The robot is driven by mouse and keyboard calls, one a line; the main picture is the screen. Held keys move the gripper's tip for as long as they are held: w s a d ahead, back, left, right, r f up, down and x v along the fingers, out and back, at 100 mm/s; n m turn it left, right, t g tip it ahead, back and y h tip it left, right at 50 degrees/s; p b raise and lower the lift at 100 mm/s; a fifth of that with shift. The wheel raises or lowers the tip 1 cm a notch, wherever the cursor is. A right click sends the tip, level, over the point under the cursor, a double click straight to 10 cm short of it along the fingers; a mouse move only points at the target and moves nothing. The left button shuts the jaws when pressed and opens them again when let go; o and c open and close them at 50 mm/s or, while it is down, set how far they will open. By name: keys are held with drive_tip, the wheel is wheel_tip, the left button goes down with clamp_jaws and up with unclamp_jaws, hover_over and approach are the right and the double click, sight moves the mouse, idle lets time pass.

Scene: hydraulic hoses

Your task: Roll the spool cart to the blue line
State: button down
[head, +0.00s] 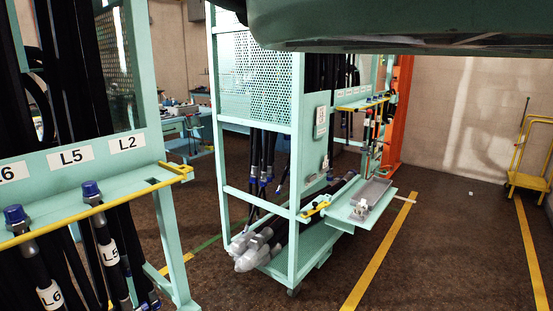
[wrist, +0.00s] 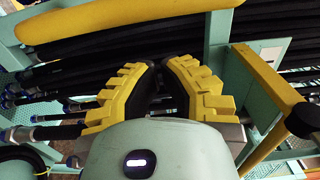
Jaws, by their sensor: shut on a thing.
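A teal rack (head: 296,215) stands in the middle of the head view, with a caster under its front corner. Black hoses and a pile of grey-ended hoses (head: 255,247) are in it. I see no spool that marks it plainly as the spool cart. No blue line is plain on the floor. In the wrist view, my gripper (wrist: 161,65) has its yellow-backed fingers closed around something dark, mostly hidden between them. Black hoses (wrist: 75,72) and a teal post (wrist: 216,60) lie behind it. The head view does not show my gripper.
A labelled hose rack (head: 100,148) with a yellow rail is close on the left. A yellow cart (head: 528,180) stands at the right wall. Yellow floor lines (head: 380,250) run on the brown floor, which is clear at right. A workbench (head: 187,122) is behind.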

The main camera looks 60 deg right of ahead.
drive_tip(key=s+p, duration=0.1)
drive_tip(key=s, duration=0.5)
drive_tip(key=shift+s+a+p, duration=0.25)
drive_tip(key=shift+s+p, duration=0.1)
drive_tip(key=shift+p, duration=0.05)
